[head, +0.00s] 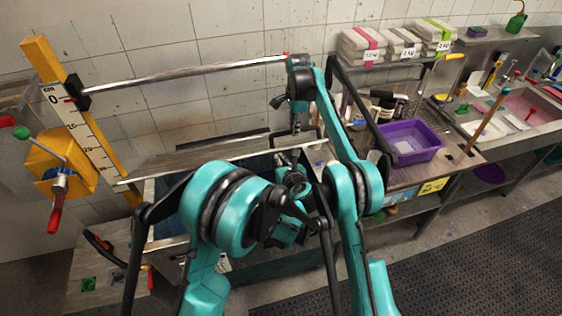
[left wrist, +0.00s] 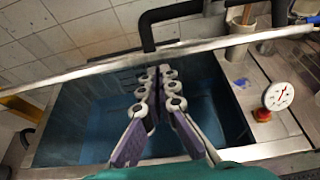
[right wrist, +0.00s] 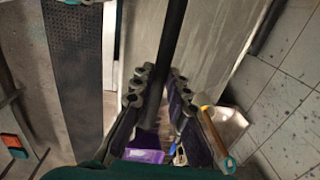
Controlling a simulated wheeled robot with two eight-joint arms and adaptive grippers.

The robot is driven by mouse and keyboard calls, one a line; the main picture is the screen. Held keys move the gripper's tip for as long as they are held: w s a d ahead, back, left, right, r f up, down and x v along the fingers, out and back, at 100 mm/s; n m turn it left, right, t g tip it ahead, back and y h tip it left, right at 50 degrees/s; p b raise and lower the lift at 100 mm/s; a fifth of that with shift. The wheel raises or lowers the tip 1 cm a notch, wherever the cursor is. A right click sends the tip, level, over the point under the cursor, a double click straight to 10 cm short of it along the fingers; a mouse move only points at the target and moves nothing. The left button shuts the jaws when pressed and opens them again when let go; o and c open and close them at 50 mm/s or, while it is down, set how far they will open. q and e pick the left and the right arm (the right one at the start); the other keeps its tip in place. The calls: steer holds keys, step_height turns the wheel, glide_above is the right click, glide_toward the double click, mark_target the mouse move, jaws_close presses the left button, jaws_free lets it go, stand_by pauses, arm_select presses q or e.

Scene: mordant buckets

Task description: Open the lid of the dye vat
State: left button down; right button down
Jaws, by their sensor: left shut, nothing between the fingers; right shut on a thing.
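The dye vat shows in the left wrist view as an open-topped tank with a blue inside (left wrist: 85,110) and a metal rim. My left gripper (left wrist: 160,78) is shut and empty over this opening. My right gripper (right wrist: 154,82) is shut on a black bar (right wrist: 174,35), which looks like the lid's handle. A grey panel (right wrist: 215,45) beside the bar seems to be the lid. In the head view, a grey panel (head: 190,155) stands tilted behind the vat opening. My arms cover much of the vat there, and the lid's exact angle is hard to tell.
A metal rail (head: 190,72) crosses above the vat from a yellow ruler post (head: 75,110). A dial gauge (left wrist: 278,96) and red knob (left wrist: 262,115) sit beside the vat. A purple tub (head: 410,142) stands on the bench at right. The dark floor mat (head: 450,250) is clear.

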steer(key=shift+w+a+f, duration=0.15)
arm_select(q)
steer(key=shift+w+a+r, duration=0.15)
steer(key=shift+w+r, duration=0.25)
steer(key=shift+r, duration=0.2)
steer(key=shift+w+a+r, duration=0.1)
steer(key=shift+w+r, duration=0.25)
steer(key=shift+r, duration=0.2)
arm_select(e)
steer(key=c, duration=1.5)
jaws_free()
arm_select(q)
steer(key=shift+w+a+f, duration=0.1)
steer(key=shift+w+a, duration=0.05)
steer(key=shift+w, duration=0.05)
arm_select(e)
steer(key=shift+w+a+f, duration=0.1)
steer(key=shift+w, duration=0.05)
steer(key=shift+r, duration=0.2)
